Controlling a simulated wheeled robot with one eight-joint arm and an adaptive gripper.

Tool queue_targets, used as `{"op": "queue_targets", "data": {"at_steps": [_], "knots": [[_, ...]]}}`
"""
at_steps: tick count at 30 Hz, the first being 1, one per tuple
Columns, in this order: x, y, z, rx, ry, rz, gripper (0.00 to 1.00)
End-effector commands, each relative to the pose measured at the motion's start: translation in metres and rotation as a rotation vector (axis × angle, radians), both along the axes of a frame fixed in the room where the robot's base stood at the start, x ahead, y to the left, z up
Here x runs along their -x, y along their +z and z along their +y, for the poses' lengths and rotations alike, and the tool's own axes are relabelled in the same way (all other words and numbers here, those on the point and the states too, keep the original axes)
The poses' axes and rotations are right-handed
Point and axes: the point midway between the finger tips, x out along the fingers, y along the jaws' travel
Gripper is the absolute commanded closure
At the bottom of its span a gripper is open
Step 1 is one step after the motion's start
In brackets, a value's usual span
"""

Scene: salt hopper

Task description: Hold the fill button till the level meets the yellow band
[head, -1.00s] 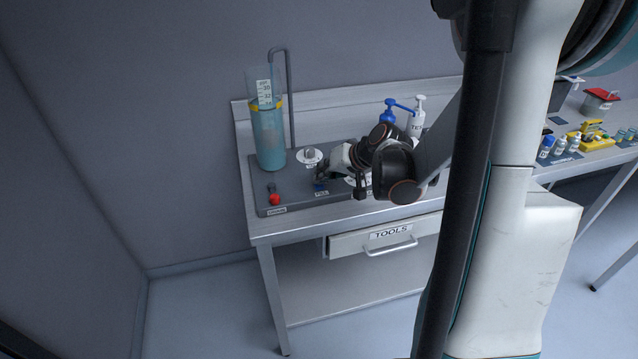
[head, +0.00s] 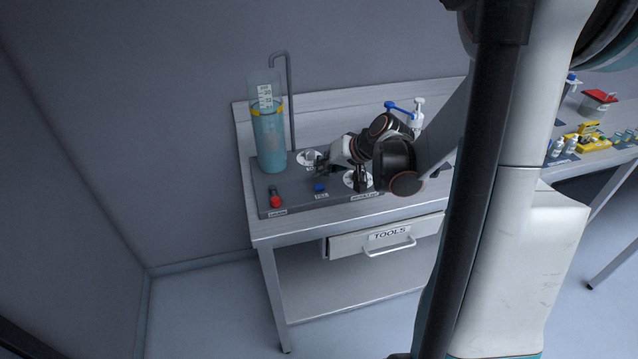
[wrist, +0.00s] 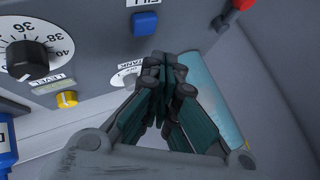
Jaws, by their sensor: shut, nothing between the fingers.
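The clear tank (head: 270,145) stands at the left of the grey panel with blue-green liquid in it. The liquid top appears at about the yellow band (head: 268,111); the exact line is too small to tell. The blue fill button (head: 320,187) is on the panel's front part, uncovered; it also shows at the top of the wrist view (wrist: 145,23). My gripper (head: 322,168) is shut and empty, behind and apart from the button. In the wrist view its closed fingers (wrist: 160,62) point toward the panel, with the tank (wrist: 212,82) beyond them.
A dial (wrist: 27,58) and a yellow knob (wrist: 67,99) are on the panel. A pipe (head: 290,100) rises behind the tank.

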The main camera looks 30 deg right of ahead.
Motion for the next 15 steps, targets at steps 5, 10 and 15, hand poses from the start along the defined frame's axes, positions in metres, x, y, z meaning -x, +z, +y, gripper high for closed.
{"op": "queue_targets", "data": {"at_steps": [5, 10, 15], "knots": [[0.0, 0.02, 0.0, 0.0, 0.0, 0.0, 1.0], [0.0, 0.033, 0.0, 0.0, 0.0, 0.0, 1.0], [0.0, 0.034, 0.0, 0.0, 0.0, 0.0, 1.0]]}}
